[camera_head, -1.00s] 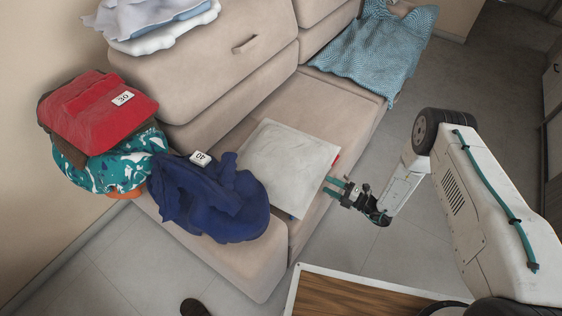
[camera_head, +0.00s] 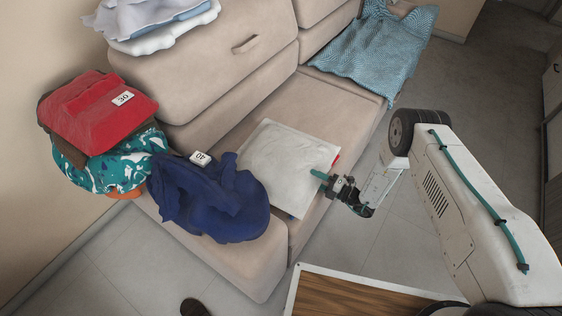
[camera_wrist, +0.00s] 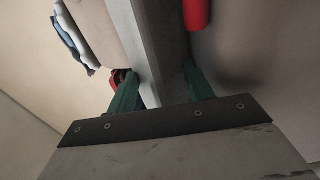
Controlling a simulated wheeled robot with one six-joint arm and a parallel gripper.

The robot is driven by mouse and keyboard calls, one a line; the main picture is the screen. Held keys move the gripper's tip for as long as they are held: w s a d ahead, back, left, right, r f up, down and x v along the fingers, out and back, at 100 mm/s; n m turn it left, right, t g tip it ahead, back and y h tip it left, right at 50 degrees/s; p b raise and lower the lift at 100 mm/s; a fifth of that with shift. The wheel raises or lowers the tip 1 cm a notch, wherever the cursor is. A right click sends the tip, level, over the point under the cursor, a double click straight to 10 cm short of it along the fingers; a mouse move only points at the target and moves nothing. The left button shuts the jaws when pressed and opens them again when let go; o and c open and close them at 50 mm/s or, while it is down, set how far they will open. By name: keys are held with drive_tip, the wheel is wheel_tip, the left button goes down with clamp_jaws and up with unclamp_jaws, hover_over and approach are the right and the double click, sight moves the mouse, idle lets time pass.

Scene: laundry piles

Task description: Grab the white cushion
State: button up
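The white cushion (camera_head: 285,162) lies flat on the beige sofa seat, right of the dark blue cloth. My gripper (camera_head: 320,175) is at its right edge in the head view. One teal finger shows over the cushion's edge; the other is hidden there. In the wrist view the two fingers of my gripper (camera_wrist: 160,85) stand apart, with the pale edge of the cushion (camera_wrist: 153,45) between them. Whether both fingers touch the cushion is hard to tell.
A dark blue garment (camera_head: 215,200) with a number tag lies left of the cushion. A red garment pile (camera_head: 100,105) stands further left. A small red thing (camera_wrist: 196,14) shows near the right finger.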

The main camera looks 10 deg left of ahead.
clamp_jaws()
idle(1.0)
